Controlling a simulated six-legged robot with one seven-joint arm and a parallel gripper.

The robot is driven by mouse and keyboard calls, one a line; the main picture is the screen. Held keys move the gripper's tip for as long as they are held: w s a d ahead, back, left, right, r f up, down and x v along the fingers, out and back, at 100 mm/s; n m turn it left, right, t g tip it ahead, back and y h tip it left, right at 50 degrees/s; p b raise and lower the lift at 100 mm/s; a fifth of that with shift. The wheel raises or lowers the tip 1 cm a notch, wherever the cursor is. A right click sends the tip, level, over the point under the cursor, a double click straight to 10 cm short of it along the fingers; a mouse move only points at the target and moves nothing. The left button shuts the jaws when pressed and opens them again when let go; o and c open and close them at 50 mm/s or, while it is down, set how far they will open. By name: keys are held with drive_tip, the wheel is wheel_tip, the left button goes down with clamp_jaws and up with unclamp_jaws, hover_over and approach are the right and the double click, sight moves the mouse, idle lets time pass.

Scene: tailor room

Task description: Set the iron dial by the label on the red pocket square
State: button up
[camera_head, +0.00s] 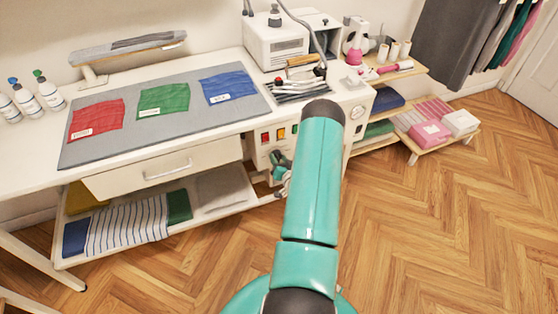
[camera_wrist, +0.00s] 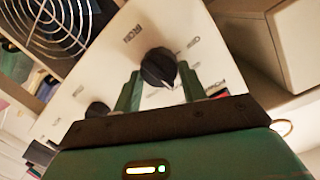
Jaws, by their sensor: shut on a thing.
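The red pocket square (camera_head: 97,115) lies flat on the grey mat, at its left end. Its small white label (camera_head: 82,133) is too small to read. The black iron dial (camera_wrist: 158,66) sits on a white panel, with the word IRON printed beside it. My gripper (camera_wrist: 160,85) has a green finger on each side of this dial and is shut on it. A pale pointer mark shows on the dial's lower right; the position words around it are hard to read. In the head view my gripper (camera_head: 280,165) is at the cabinet front, partly behind my arm, and the dial is hidden.
A second black knob (camera_wrist: 97,108) is on the same panel, with a wire fan guard (camera_wrist: 50,25) nearby. Green (camera_head: 163,100) and blue (camera_head: 228,88) pocket squares share the mat (camera_head: 200,113). An iron (camera_head: 304,72) stands on the table.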

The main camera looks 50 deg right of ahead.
drive_tip(key=shift+s+m, duration=0.1)
drive_tip(key=shift+m, duration=0.5)
drive_tip(key=o, duration=1)
drive_tip(key=shift+c, duration=0.2)
drive_tip(key=v, duration=1.3)
drive_tip(key=shift+s, duration=0.4)
drive_tip(key=shift+r, duration=0.1)
